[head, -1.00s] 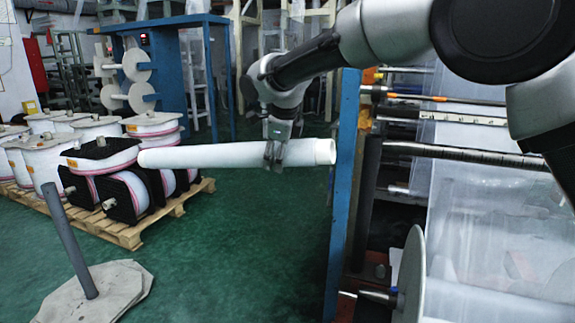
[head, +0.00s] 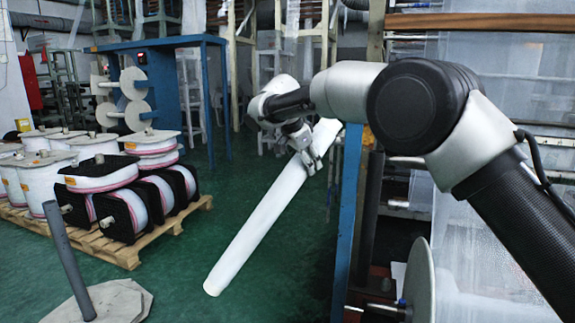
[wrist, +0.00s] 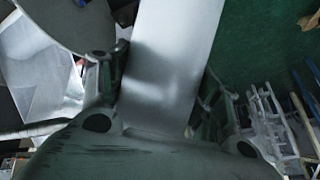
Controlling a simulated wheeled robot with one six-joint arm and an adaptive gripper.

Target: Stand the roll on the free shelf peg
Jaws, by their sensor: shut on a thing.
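The roll (head: 260,222) is a long white tube. My gripper (head: 306,152) is shut on it nearer its upper end. The roll hangs in the air, tilted, its lower end down towards the left and its upper end beside the blue upright. In the wrist view the roll (wrist: 172,50) runs between both fingers of my gripper (wrist: 160,95). A grey post (head: 68,262) leans slightly on a flat pale base at the lower left, apart from the roll, with nothing on it. I cannot tell which thing is the free shelf peg.
A wooden pallet (head: 128,256) with several white spools stands at the left. A blue table (head: 160,43) is behind it. A blue upright (head: 346,215) and a machine rack with a grey disc (head: 420,285) stand at the right. The green floor (head: 215,225) between is clear.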

